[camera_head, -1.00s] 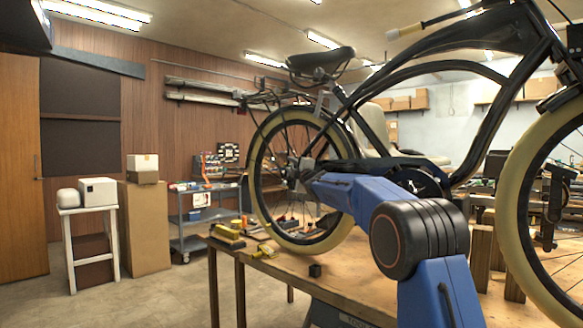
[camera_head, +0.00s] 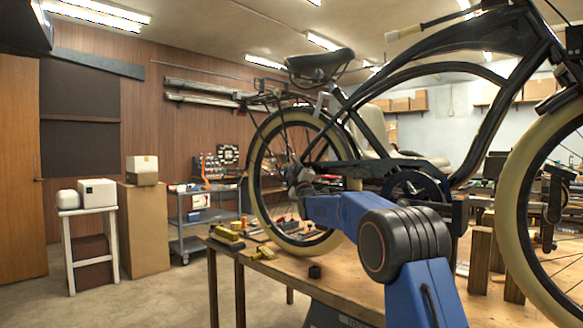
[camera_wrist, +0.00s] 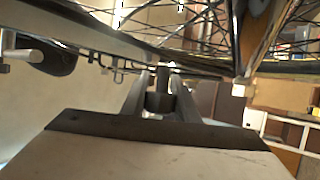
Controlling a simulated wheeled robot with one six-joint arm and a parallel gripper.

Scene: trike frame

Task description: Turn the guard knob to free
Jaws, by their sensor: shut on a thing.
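My gripper (camera_wrist: 160,92) reaches in beside the bicycle's rear wheel. Its two fingers stand on either side of a small dark cylindrical piece, which looks like the guard knob (camera_wrist: 158,101), and are shut on it. The knob's marking or angle cannot be read. In the head view my gripper (camera_head: 296,178) is near the rear wheel's hub, largely covered by my wrist. The knob cannot be made out there. The bicycle (camera_head: 345,127) stands upright over the workbench.
A blue-grey cart (camera_head: 205,220) stands behind.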

